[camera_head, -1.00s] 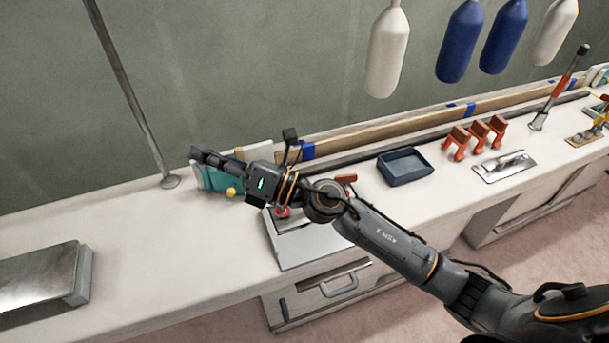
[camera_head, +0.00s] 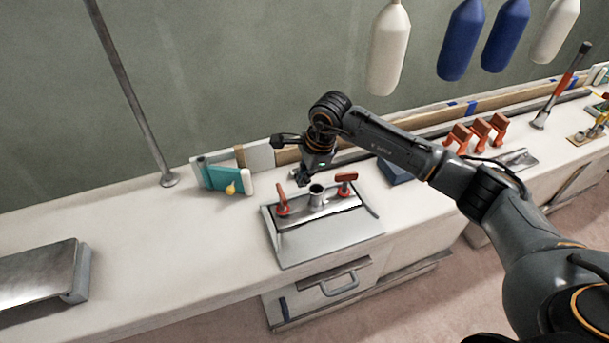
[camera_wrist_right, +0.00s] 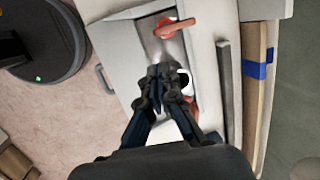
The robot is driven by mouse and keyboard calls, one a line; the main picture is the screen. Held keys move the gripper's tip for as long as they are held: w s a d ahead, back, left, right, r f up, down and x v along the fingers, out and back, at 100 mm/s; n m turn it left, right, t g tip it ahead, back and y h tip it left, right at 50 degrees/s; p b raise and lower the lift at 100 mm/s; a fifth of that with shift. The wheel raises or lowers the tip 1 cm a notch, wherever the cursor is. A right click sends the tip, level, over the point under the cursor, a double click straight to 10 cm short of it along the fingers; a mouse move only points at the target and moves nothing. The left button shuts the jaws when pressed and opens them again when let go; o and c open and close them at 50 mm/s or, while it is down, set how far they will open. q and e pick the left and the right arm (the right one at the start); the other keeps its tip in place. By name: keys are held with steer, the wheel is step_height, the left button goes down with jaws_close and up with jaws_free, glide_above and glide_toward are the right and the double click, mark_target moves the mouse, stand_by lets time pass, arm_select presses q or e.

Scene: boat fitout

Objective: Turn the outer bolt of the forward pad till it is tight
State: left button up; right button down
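A metal pad (camera_head: 335,211) with a short open tube (camera_head: 316,191) at its middle lies on the white bench. It carries two red-handled bolts, one at the left (camera_head: 282,204) and one at the right (camera_head: 346,180). I cannot tell which is the outer one. My right gripper (camera_head: 304,179) points down above the pad, between the left bolt and the tube, and holds nothing visible. In the right wrist view its fingertips (camera_wrist_right: 160,72) are together. The left bolt (camera_wrist_right: 176,27) lies ahead of them there; the right one is mostly hidden. My left gripper is out of view.
A teal block with a yellow knob (camera_head: 231,187) stands left of the pad. A thin metal pole (camera_head: 135,101) rises from the bench farther left. A blue tray (camera_head: 394,174) is partly hidden behind my right arm. The bench at left centre is clear.

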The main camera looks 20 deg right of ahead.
steer(key=b+x, duration=0.6)
steer(key=x, duration=0.2)
steer(key=shift+w+a+b, duration=0.3)
steer(key=shift+w+a, duration=0.05)
steer(key=shift+a, duration=0.5)
steer(key=shift+w+a, duration=0.15)
steer(key=shift+a, duration=0.2)
stand_by(0.4)
step_height(320, 180, up, 6)
steer(key=s+d+p, duration=0.2)
steer(key=p, duration=0.1)
steer(key=shift+d, duration=0.3)
stand_by(0.5)
